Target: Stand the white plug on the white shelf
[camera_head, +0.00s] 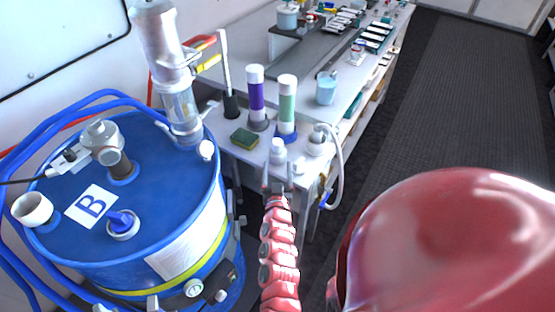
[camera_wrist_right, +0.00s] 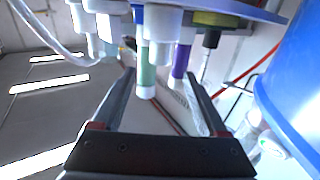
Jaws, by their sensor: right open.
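The white plug (camera_head: 278,152) is upright at the front edge of the white shelf (camera_head: 240,153), in front of the green-and-white tube. In the right wrist view, which is upside down, the plug (camera_wrist_right: 161,38) shows with its wide end at the shelf. My right gripper (camera_head: 278,180) is open, with its fingertips at the near side of the plug. In the right wrist view its two fingers (camera_wrist_right: 160,75) spread to either side of the plug, with gaps visible. Whether the plug's base rests fully on the shelf is hard to tell. My left gripper is not in view.
A purple tube (camera_head: 256,95), a green tube (camera_head: 287,103), a sponge (camera_head: 244,138) and a white hosed fitting (camera_head: 316,143) crowd the shelf. A blue drum (camera_head: 165,205) stands at left. A long bench (camera_head: 350,85) extends behind; dark floor (camera_head: 450,110) is clear at right.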

